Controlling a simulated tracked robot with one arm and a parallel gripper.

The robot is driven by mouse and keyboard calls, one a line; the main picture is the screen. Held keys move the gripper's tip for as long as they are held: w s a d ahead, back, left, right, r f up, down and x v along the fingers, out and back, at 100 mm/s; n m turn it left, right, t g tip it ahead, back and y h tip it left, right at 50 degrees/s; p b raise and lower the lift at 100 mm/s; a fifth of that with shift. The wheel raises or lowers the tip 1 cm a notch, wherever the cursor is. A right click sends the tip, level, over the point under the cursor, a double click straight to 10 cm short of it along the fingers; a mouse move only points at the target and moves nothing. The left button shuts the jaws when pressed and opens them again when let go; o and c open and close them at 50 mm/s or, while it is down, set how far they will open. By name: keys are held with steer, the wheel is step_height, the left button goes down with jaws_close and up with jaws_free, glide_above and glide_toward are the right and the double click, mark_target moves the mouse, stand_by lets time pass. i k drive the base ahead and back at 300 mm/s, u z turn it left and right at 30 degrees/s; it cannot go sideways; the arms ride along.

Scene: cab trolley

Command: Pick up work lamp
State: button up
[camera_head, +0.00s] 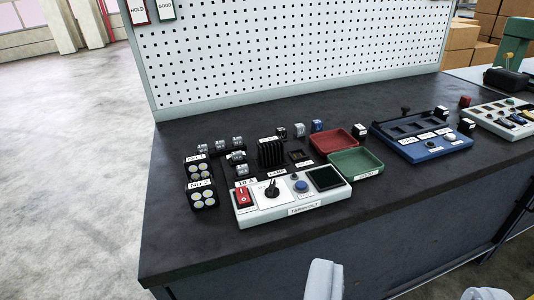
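Two work lamps, black blocks with several round pale yellow lights each, stand at the left of the dark bench. The work lamp labelled No 1 (199,170) is behind, and the work lamp labelled No 2 (202,196) is just in front of it. My gripper (405,281) shows at the bottom edge as two grey fingertips set wide apart, with nothing seen between them. It is to the right of the lamps and nearer the camera, apart from them. Most of the gripper is out of frame.
A white test box (262,213) with a red switch stands right of the lamps. Small black connectors and a finned black block (271,152) lie behind. A red tray (333,141), green tray (357,162) and blue fixture (430,146) lie further right. A white pegboard (290,45) rises behind. The front-left bench top is clear.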

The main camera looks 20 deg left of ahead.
mark_target(269, 150)
steer(key=u, duration=0.05)
steer(key=i, duration=1)
steer(key=z, duration=0.05)
